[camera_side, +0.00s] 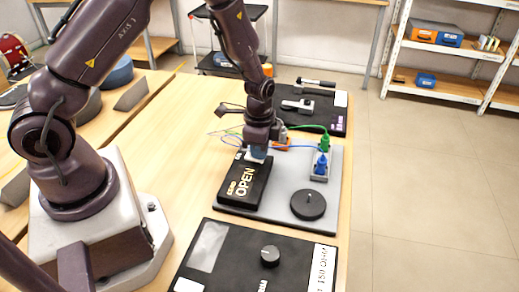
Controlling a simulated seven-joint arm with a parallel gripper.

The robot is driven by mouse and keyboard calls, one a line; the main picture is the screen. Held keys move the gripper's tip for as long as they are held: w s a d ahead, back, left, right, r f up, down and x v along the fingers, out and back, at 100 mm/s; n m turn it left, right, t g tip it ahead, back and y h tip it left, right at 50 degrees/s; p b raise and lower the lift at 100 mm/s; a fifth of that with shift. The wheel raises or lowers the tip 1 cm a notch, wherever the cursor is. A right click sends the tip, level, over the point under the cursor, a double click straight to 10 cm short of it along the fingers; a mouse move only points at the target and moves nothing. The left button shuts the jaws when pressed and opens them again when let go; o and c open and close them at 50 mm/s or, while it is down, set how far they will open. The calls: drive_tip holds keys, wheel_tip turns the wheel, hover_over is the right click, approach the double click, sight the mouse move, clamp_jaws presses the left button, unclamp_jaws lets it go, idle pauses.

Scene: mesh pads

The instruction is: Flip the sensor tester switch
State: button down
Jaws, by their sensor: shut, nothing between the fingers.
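A black box (237,197) with "OPEN" lettering on its top lies on a grey base plate (275,202). My gripper (257,154) is shut and points down at the back end of this box. Its fingertips are at or just above a small pale part there; I cannot tell whether they touch it. The switch itself cannot be made out and may be hidden by the gripper. A green connector (324,141) and a blue connector (321,165), with thin wires, stand on the right of the plate.
A round black disc (308,205) lies on the plate's front right. A black panel with a knob (270,256) lies in front, and another black panel (333,117) lies behind. The wooden table (194,133) ends close to the plate's right side. Shelves stand beyond.

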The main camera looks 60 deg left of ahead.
drive_tip(key=shift+f, duration=0.2)
drive_tip(key=shift+d+f+g+y, duration=0.15)
drive_tip(key=shift+f+g+y, duration=0.2)
drive_tip(key=shift+g+y, duration=0.2)
drive_tip(key=shift+s, duration=0.1)
drive_tip(key=shift+s+a+r, duration=0.25)
drive_tip(key=shift+s+a, duration=0.35)
drive_tip(key=shift+a, duration=0.1)
wheel_tip(320, 180, up, 14)
drive_tip(key=w+d, duration=0.1)
drive_tip(key=shift+w+d, duration=0.25)
drive_tip(key=shift+w, duration=0.05)
